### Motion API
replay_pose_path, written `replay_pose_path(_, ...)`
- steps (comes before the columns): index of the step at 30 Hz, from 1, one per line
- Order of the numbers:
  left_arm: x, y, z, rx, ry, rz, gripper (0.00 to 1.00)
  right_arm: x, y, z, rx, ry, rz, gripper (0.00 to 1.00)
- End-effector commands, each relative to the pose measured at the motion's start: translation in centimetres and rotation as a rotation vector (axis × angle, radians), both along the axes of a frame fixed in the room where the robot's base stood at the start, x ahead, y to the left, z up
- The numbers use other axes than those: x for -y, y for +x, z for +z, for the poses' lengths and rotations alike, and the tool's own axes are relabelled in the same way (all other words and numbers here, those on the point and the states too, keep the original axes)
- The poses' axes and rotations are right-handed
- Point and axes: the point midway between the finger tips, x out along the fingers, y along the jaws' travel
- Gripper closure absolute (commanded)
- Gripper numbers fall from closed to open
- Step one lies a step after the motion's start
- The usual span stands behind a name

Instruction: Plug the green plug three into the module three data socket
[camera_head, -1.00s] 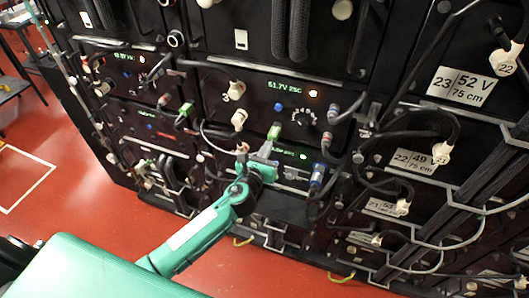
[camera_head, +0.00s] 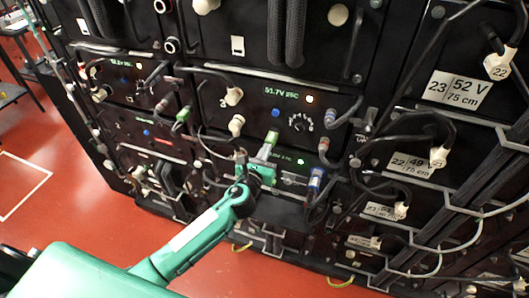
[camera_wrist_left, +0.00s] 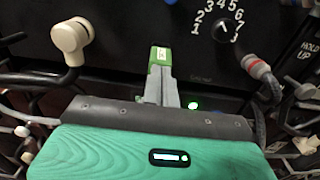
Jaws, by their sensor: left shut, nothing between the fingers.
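A green plug (camera_head: 270,138) with a pale label shows at the front of the middle rack module, below its 51.7V display. It also shows in the left wrist view (camera_wrist_left: 161,56), pointing up the picture. My left gripper (camera_head: 262,155) reaches up from below. Its grey fingers (camera_wrist_left: 162,90) are shut, with their tips right at the plug's lower end and nothing gripped between them. Whether the tips touch the plug, and how deep it sits in a socket, I cannot tell. The plug's front end and any socket opening are hidden. My right gripper is not in view.
Another green plug (camera_head: 183,114) sits on the module to the left. White elbow plugs (camera_head: 236,125), a blue plug (camera_head: 315,181), a rotary knob (camera_head: 300,122) and black cables crowd the panel nearby. Red floor (camera_head: 70,205) is open at the lower left.

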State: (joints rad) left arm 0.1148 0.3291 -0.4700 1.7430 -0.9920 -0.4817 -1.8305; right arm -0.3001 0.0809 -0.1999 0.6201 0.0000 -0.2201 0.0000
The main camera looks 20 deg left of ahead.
Motion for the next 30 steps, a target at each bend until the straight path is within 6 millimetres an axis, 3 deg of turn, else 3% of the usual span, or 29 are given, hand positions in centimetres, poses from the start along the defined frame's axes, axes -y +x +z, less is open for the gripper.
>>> replay_pose_path(20, 0.0, 1.2, 0.0, -0.001, 0.0, 0.001, 1.0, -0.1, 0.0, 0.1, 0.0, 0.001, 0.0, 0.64)
replay_pose_path(30, -0.1, -1.8, 0.0, -0.001, 0.001, -0.001, 1.0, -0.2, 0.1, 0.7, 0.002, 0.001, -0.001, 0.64)
